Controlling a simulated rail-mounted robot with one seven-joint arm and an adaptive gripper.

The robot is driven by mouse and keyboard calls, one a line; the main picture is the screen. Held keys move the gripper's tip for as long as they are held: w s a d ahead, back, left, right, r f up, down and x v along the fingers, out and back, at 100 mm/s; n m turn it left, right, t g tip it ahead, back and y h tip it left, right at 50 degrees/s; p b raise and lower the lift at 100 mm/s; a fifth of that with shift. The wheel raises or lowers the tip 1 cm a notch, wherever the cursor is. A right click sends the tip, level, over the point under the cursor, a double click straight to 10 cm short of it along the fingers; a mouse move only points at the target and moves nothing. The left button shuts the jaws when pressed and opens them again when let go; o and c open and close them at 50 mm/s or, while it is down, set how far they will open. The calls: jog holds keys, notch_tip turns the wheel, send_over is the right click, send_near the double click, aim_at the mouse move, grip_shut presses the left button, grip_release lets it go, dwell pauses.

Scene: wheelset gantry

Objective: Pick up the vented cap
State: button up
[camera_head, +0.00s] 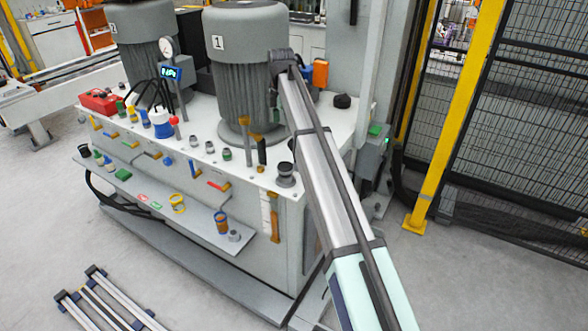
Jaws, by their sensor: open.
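I cannot tell for sure which part is the vented cap. A grey round part with a dark top (286,174) stands near the front right corner of the white bench top. A low black round part (342,101) lies farther back on the right of the bench. Small grey cylindrical parts (210,147) stand along the front edge, and another (235,236) is on the lower shelf. Vents are too small to make out on any of them. A long silver and mint arm link, mine, crosses the right of the bench. I cannot make out my gripper.
Two large grey motors (240,65) stand on the bench (318,135). A gauge (167,47), a blue display (171,72) and a red box (100,101) are at left. Small coloured parts crowd the lower shelf (190,222). A yellow-posted fence (455,120) is at right.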

jog(key=p, duration=0.3)
send_near(285, 165)
jog(key=shift+n, duration=0.4)
jog(key=f, duration=0.5)
jog(key=shift+a+f, duration=0.1)
jog(key=shift+a, duration=0.2)
jog(key=shift+d+f+p, duration=0.15)
jog(key=shift+f+p, duration=0.3)
jog(key=shift+f, duration=0.95)
jog(key=shift+d+f+p, duration=0.15)
jog(key=shift+f+p, duration=0.25)
jog(key=shift+f, duration=0.95)
jog(key=c, duration=1.3)
jog(key=shift+r, duration=0.1)
jog(key=shift+c, duration=0.2)
